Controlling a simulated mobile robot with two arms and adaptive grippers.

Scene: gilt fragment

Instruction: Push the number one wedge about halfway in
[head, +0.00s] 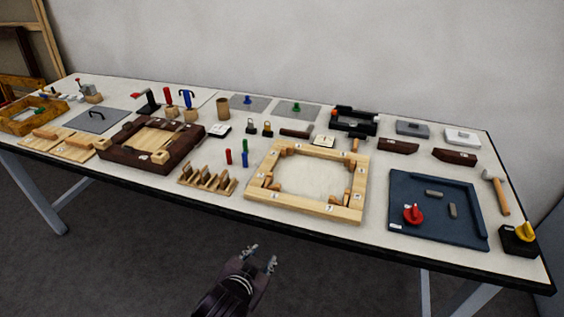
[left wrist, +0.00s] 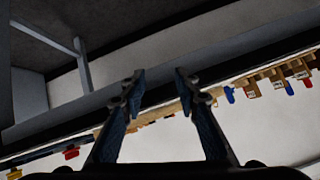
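A light wooden frame (head: 303,204) lies flat near the middle of the table, with a pale panel inside it. Small wooden wedge-like pieces (head: 268,180) sit around its inner corners. Small white labels are on the frame, but I cannot read the numbers, so I cannot tell which wedge is number one. My left gripper (head: 262,256) is open and empty, in front of the table's front edge and apart from the frame. Its two fingers also show spread in the left wrist view (left wrist: 158,75), with the table edge beyond. My right gripper is out of view.
The table (head: 375,243) is crowded. A slotted wooden rack (head: 206,184) and red, green and blue pegs (head: 245,160) stand left of the frame. A dark blue tray (head: 436,226) with a red knob (head: 413,213) lies to the right. A hammer (head: 498,192) lies beyond it.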

